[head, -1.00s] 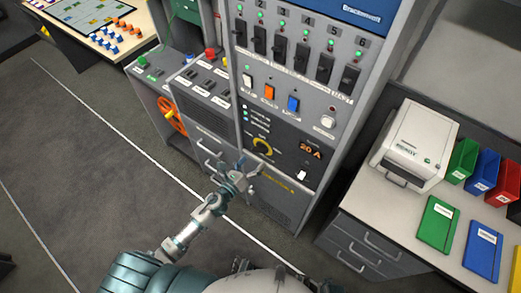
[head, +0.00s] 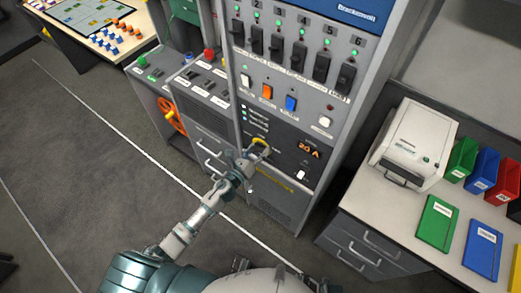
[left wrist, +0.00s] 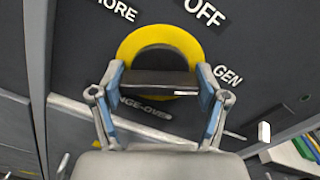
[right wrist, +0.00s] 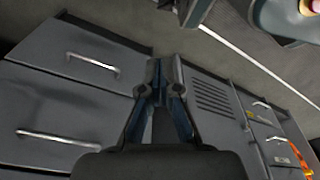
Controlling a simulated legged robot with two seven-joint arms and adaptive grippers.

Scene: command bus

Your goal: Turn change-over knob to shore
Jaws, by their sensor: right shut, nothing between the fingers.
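The change-over knob (head: 262,142) is on the dark lower panel of the tall grey cabinet; its yellow ring shows. In the left wrist view the yellow ring (left wrist: 160,39) surrounds a dark bar (left wrist: 160,82). Labels ending "ORE", then "OFF" and "GEN", run around it from upper left to right. My left gripper (head: 252,156) is at the knob. Its fingers (left wrist: 159,84) are spread wide, one at each end of the bar; whether they touch it is unclear. My right gripper (right wrist: 160,78) is shut and empty, in front of grey drawers.
Above the knob are coloured rocker switches (head: 267,91) and a row of black breakers (head: 298,55). A counter at right holds a white printer (head: 414,143) and coloured folders (head: 438,223). The floor at left is open.

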